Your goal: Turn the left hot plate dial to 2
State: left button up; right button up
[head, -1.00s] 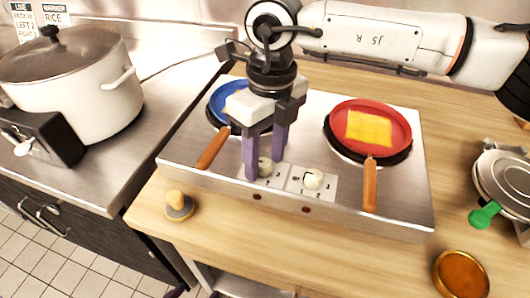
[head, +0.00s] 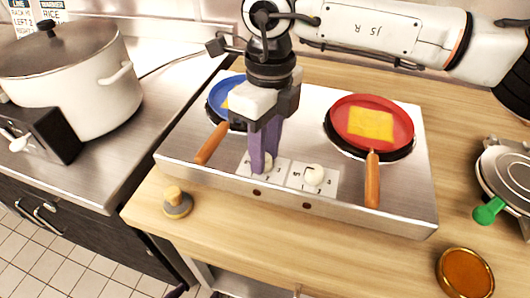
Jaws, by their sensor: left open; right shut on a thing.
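The left hot plate dial (head: 266,168) is on the front panel of the steel hot plate (head: 190,162). It is mostly hidden by the purple fingers of my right gripper (head: 264,160), which points down and is shut on it. The dial's number setting cannot be read. The right dial (head: 314,175) is a white knob on its own number plate, clear of the gripper. My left gripper (head: 194,294) barely shows as dark purple tips at the bottom edge, open and away from the hot plate.
A blue pan (head: 222,108) sits on the left plate, a red pan (head: 349,109) with yellow food on the right. Their orange handles flank the dials. A big pot (head: 115,95) stands left, a grey-yellow press (head: 177,204) in front, a waffle-iron-like appliance (head: 507,170) right.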

jog(key=n+b, duration=0.2)
jog(key=n, duration=0.2)
jog(key=shift+w+a, duration=0.1)
jog(key=n+b, duration=0.1)
jog(key=n, duration=0.5)
jog(key=shift+a+h, duration=0.1)
jog(key=shift+h, duration=0.2)
jog(key=shift+n+b, duration=0.35)
jog(key=shift+n, duration=0.55)
jog(key=n, duration=0.4)
jog(key=shift+n, duration=0.3)
jog(key=n, duration=0.5)
jog(key=shift+a+h+b, duration=0.1)
jog(key=shift+h+b, duration=0.2)
jog(key=shift+b, duration=0.1)
jog(key=o, duration=1.1)
jog(key=shift+c, duration=0.2)
